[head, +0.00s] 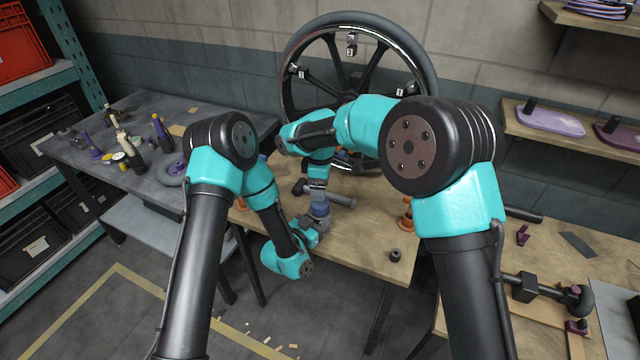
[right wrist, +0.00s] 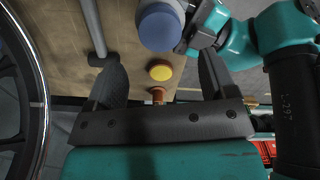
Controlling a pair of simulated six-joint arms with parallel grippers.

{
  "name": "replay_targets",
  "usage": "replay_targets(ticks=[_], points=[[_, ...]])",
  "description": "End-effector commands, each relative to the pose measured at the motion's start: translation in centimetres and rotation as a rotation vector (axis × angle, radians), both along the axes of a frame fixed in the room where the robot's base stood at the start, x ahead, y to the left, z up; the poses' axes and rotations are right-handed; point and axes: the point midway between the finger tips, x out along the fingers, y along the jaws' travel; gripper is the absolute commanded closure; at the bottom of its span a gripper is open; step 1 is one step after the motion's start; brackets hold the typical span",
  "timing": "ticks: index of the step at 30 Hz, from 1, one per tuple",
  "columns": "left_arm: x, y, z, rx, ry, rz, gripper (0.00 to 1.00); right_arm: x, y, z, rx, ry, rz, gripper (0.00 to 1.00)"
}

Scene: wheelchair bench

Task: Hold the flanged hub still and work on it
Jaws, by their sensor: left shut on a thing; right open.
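The flanged hub (head: 320,207), a blue-grey round part, is above the wooden bench. In the right wrist view its blue round end (right wrist: 158,27) is near the top centre. My left gripper (head: 314,224) is shut on the hub from the near side; its fingers are partly hidden. My right gripper (head: 318,178) is just above the hub in the head view. In the right wrist view my right gripper (right wrist: 160,78) is open, with the hub's end beyond its fingertips and apart from them.
A large spoked wheel (head: 432,70) stands at the back of the bench (head: 370,240). A grey rod (head: 342,201) lies beside the hub. A small dark ring (head: 395,255) lies near the bench's front edge.

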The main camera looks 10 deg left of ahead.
Motion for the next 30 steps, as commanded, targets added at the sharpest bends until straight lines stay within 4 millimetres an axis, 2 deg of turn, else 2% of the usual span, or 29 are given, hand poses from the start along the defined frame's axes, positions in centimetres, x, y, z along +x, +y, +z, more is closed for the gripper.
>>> replay_targets(ticks=[6, 19, 25, 30], points=[[0.0, 0.0, 0.0, 0.0, 0.0, 0.0, 1.0, 0.0, 0.0, 0.1, 0.0, 0.0, 0.107, 0.22], [0.0, 0.0, 0.0, 0.0, 0.0, 0.0, 1.0, 0.0, 0.0, -0.2, 0.0, 0.0, 0.111, 0.22], [0.0, 0.0, 0.0, 0.0, 0.0, 0.0, 1.0, 0.0, 0.0, -1.8, -0.001, 0.001, 0.111, 0.22], [0.0, 0.0, 0.0, 0.0, 0.0, 0.0, 1.0, 0.0, 0.0, -4.3, -0.001, 0.003, 0.111, 0.22]])
